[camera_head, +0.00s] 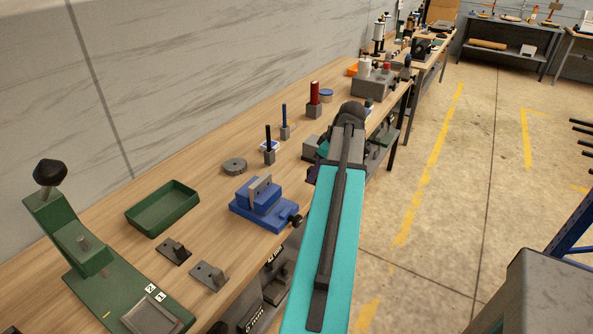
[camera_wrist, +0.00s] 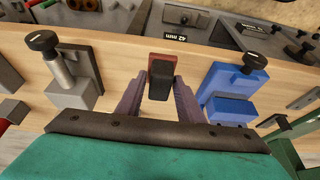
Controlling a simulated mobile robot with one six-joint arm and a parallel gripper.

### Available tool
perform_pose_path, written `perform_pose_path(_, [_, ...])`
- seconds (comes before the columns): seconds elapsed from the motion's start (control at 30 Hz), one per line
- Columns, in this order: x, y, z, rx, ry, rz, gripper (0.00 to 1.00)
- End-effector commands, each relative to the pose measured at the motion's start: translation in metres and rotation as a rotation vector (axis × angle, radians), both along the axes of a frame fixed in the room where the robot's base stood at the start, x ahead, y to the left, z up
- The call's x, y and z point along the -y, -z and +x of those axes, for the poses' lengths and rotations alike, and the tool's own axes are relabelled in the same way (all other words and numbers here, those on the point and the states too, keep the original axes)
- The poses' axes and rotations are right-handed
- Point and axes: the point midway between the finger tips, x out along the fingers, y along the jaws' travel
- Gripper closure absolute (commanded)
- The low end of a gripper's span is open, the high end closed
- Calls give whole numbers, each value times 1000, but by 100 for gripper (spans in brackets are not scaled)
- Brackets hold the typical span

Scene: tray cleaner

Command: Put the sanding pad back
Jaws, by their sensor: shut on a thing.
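In the wrist view, my gripper (camera_wrist: 160,88) has its purple fingers on either side of a small dark block with a reddish edge, which I take to be the sanding pad (camera_wrist: 164,76). The gripper is shut on it, over the strip of wooden bench between a grey vise and a blue vise. In the head view my turquoise arm hides the pad and most of the gripper. The pad's resting place cannot be picked out.
The blue vise (camera_head: 265,204) stands on the wooden bench (camera_head: 215,195) left of my arm; the grey vise (camera_wrist: 72,75) shows in the wrist view. Open floor lies right.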

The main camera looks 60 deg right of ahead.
Motion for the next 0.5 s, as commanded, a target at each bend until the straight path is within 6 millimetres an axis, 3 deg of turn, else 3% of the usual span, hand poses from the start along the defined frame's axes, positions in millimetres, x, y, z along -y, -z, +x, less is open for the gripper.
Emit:
perform_pose_path(0.3, [4,3,58,0,-4,2,87])
perform_pose_path(0.5, [6,6,79,0,-2,0,87])
